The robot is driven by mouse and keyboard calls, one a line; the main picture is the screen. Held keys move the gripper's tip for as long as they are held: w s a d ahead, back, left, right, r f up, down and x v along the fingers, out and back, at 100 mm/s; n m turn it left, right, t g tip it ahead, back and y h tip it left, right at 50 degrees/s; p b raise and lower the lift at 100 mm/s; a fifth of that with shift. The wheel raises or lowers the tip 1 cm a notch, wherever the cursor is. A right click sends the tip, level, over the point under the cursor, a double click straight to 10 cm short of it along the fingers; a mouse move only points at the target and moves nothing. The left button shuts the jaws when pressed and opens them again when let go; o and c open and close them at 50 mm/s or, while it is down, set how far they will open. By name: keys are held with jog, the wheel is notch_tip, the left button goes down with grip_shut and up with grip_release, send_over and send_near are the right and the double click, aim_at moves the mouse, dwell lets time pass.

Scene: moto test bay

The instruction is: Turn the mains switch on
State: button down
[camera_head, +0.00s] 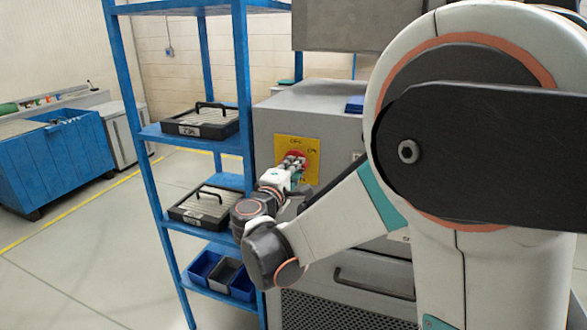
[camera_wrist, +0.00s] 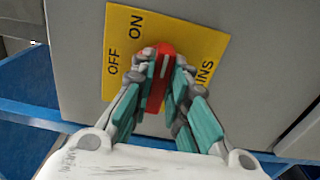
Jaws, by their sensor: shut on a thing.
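The mains switch is a red handle (camera_wrist: 157,95) with a pale line along it, on a yellow plate (camera_wrist: 205,38) marked OFF, ON and MAINS. In the wrist view the handle runs roughly up and down; ON lies up and left of its upper end, OFF to its left. I cannot tell which setting it is at. In the head view the yellow plate (camera_head: 283,146) is on the grey cabinet front, with the red switch (camera_head: 297,157) partly hidden by my gripper (camera_head: 294,167). My gripper's teal-padded fingers (camera_wrist: 162,62) are shut on the handle from both sides.
The grey cabinet (camera_head: 340,110) stands right of a blue shelf rack (camera_head: 246,90). The rack holds black-handled cases (camera_head: 205,122) and small blue bins (camera_head: 205,264), close to my forearm. A drawer handle (camera_head: 372,289) is below. Open floor (camera_head: 90,255) lies to the left.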

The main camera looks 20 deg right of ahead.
jog(key=shift+s+f, duration=0.1)
dwell(0.4)
jog(key=c, duration=1.6)
grip_release()
jog(key=shift+o, duration=0.2)
jog(key=v, duration=0.7)
jog(key=shift+s, duration=0.15)
jog(key=shift+a, duration=0.15)
